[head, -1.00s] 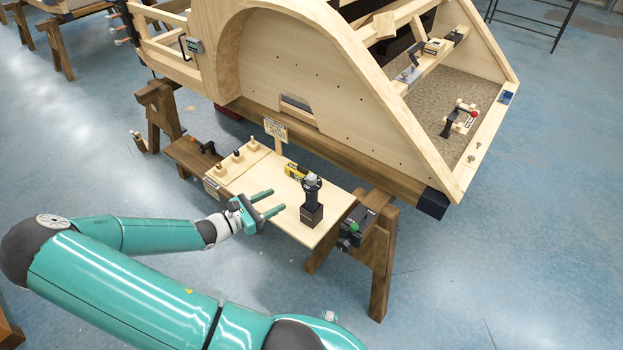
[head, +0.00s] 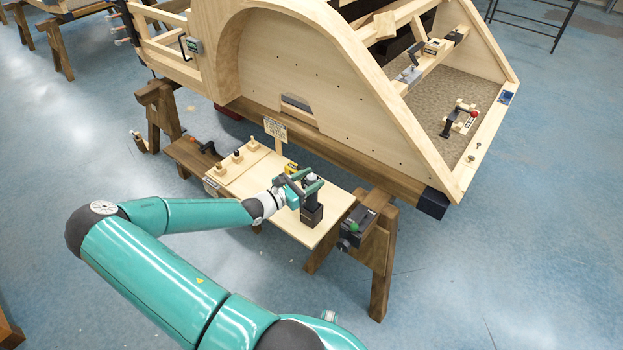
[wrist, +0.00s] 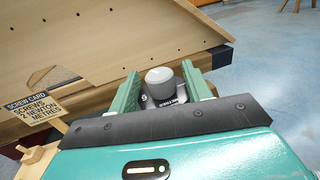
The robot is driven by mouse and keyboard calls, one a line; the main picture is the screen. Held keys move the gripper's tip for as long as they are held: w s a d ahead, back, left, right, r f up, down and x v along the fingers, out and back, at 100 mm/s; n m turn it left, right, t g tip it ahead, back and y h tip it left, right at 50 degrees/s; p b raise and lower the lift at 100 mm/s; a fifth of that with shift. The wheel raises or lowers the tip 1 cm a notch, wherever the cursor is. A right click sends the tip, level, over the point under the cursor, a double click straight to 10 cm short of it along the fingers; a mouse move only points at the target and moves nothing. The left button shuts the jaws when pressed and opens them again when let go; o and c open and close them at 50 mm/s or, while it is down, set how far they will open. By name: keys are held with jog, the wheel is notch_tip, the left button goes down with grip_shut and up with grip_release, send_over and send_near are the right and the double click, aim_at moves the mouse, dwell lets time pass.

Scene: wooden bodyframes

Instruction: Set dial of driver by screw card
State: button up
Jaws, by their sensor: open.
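The driver (head: 312,205) is black with a grey dial on top and stands upright in a dark block on the wooden board (head: 307,233). In the wrist view the dial (wrist: 160,76) is a round grey cap between the two fingers. My gripper (head: 314,182) is open, with one green finger on each side of the dial; I cannot tell if they touch it. In the wrist view the screw card (wrist: 32,110) reads "SCREWS 2 NEWTON METRES".
A yellow box (head: 290,168) is partly hidden behind my gripper. A vice-like clamp (head: 356,225) sits right of the board. The wooden bodyframe (head: 290,70) rises close behind.

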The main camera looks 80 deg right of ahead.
jog(key=shift+s+d, duration=0.2)
jog(key=shift+d, duration=0.05)
jog(key=c, duration=1)
jog(key=shift+o, duration=0.2)
jog(key=shift+m+g+y, duration=0.4)
jog(key=shift+g, duration=0.1)
jog(key=m+g+y, duration=0.2)
jog(key=y, duration=0.1)
jog(key=m+g+y, duration=0.2)
jog(key=m+y, duration=0.1)
jog(key=y, duration=0.1)
jog(key=shift+d+g, duration=0.1)
jog(key=shift+g, duration=0.3)
jog(key=m+y, duration=0.3)
jog(key=y, duration=0.1)
jog(key=m+g+y, duration=0.1)
jog(key=m+y, duration=0.2)
jog(key=y, duration=0.1)
jog(key=shift+y, duration=0.3)
